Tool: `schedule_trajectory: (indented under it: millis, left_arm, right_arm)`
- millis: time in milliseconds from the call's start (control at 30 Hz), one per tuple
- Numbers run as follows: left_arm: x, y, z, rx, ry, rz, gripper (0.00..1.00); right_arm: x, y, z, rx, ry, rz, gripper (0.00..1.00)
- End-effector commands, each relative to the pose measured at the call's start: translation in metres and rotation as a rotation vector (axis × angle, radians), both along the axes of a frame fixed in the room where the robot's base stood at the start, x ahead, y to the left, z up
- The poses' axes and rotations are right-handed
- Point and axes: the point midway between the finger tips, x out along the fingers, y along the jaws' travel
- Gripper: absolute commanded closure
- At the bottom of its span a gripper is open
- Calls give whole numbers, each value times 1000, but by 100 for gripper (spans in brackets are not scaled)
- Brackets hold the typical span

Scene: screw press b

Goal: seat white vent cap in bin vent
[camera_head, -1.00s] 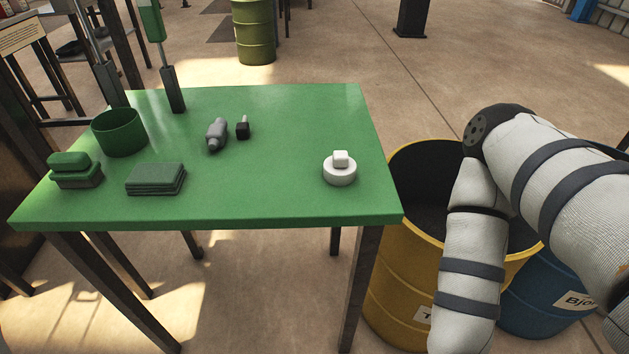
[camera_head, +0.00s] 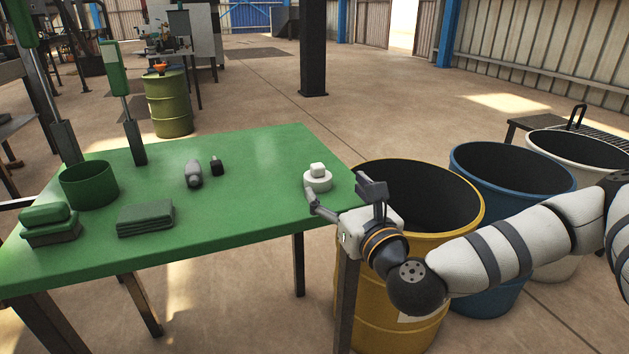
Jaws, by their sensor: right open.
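The white vent cap (camera_head: 317,184), a round disc with a small block on top, sits on the right end of the green table (camera_head: 250,210). My right gripper (camera_head: 342,190) is open and empty at the table's right corner. One finger reaches close to the cap's near side; I cannot tell whether it touches. The other finger stands to the right of the cap, near the yellow bin's rim. I cannot make out a bin vent on the open yellow bin (camera_head: 470,222), blue bin (camera_head: 470,160) or white bin (camera_head: 545,140). My left gripper is not in view.
A green cup (camera_head: 88,188), green box (camera_head: 48,225), folded green cloth (camera_head: 145,217), grey bottle-like object (camera_head: 193,174) and small black object (camera_head: 217,166) stand on the table's left and middle. The table between them and the cap is clear. A dark slatted bench (camera_head: 515,127) stands behind the bins.

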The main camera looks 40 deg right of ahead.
Motion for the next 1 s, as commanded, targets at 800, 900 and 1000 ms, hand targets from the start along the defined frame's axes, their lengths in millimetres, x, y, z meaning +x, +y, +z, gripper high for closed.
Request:
schedule_trajectory:
  millis: [800, 900, 1000]
  left_arm:
    - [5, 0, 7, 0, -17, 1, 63]
    - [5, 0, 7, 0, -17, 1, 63]
    - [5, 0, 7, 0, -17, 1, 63]
  right_arm:
    - [93, -27, -7, -3, 5, 4, 32]
    - [93, -27, -7, -3, 5, 4, 55]
    - [92, -27, -7, -3, 5, 4, 77]
